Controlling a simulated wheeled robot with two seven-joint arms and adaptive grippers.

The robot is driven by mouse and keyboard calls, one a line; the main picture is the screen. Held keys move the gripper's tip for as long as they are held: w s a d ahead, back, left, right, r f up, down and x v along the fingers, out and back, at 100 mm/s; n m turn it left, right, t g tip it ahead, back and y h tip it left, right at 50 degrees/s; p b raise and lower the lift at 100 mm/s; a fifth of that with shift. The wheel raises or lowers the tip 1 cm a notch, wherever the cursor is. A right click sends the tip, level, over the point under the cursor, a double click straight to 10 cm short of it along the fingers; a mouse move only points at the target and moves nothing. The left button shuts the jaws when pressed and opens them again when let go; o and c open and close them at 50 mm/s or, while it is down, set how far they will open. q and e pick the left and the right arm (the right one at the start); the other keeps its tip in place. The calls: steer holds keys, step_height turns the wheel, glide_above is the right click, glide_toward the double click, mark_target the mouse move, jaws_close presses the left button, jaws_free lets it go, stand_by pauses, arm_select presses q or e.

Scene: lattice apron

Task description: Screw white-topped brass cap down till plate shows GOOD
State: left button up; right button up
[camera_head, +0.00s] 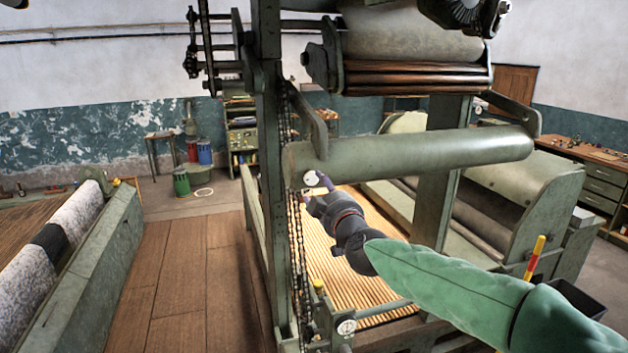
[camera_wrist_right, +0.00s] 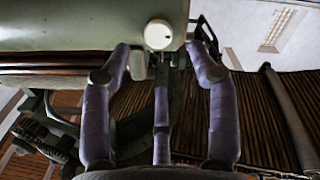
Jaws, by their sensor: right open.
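The white-topped cap (camera_head: 310,178) sits at the left end of the green-grey roller, beside the upright post. In the right wrist view its round white top (camera_wrist_right: 158,34) faces me, with a small dark mark near its rim. My right gripper (camera_head: 318,188) is at the cap. In the right wrist view its purple-wrapped fingers are open, one on each side of the cap with gaps between. A third purple finger stands below it. The cap's brass sides are mostly hidden. I cannot make out a plate reading GOOD. My left gripper is not in view.
The green-grey roller (camera_head: 410,152) runs right from the cap. A hanging chain (camera_head: 296,240) and the machine's upright post (camera_head: 268,180) stand close left of my gripper. A slatted apron (camera_head: 345,250) lies below. Wooden floor (camera_head: 185,270) is clear at left.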

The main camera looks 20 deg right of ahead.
mark_target(312, 179)
steer(key=w, duration=0.7)
steer(key=shift+w, duration=0.1)
steer(key=shift+a, duration=0.1)
steer(key=shift+c, duration=0.3)
steer(key=c, duration=1.1)
